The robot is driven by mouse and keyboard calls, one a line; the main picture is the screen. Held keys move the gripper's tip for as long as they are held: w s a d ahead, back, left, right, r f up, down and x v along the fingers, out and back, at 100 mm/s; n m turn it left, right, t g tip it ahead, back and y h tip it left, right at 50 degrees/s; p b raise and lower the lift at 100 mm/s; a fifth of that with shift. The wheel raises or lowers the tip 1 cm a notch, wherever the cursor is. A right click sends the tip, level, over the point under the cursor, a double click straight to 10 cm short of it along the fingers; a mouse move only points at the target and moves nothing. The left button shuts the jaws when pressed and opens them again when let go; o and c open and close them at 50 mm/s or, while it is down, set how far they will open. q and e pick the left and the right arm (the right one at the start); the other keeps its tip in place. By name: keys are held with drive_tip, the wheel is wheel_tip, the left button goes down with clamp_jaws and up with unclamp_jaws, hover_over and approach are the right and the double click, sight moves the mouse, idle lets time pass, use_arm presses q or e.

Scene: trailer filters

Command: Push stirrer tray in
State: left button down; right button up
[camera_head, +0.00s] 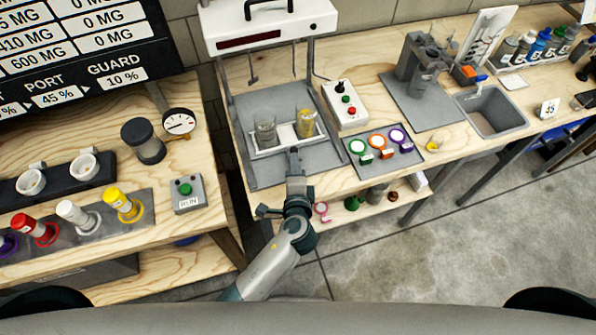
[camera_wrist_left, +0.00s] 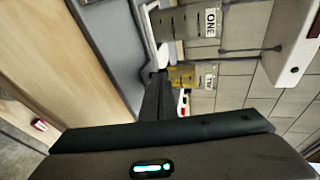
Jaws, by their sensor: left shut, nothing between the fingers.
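The stirrer tray (camera_head: 286,136) is a shallow white tray on the grey base plate (camera_head: 250,172) of the stirrer stand. It holds a clear grey beaker (camera_head: 265,132) on the left and a yellow beaker (camera_head: 306,123) on the right. My left gripper (camera_head: 293,152) is shut and empty, its fingertips at the middle of the tray's front edge; I cannot tell whether they touch. My right gripper is not in view.
The white stirrer head (camera_head: 265,25) with hanging rods stands above the tray. A white button box (camera_head: 345,105) and a mat with coloured rings (camera_head: 380,147) are to the right. A lower shelf (camera_head: 350,210) with small items lies under the bench.

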sight(282, 136)
use_arm(q)
drive_tip(key=w+a, duration=0.1)
drive_tip(key=w, duration=0.2)
drive_tip(key=w+a, duration=0.1)
drive_tip(key=w, duration=0.3)
drive_tip(key=w+a+b, duration=0.1)
drive_tip(key=w, duration=0.2)
drive_tip(key=shift+w+a, duration=0.2)
drive_tip(key=shift+w, duration=0.1)
drive_tip(key=shift+w+a, duration=0.1)
drive_tip(key=shift+w, duration=0.1)
drive_tip(key=shift+r, duration=0.2)
drive_tip(key=shift+a, duration=0.1)
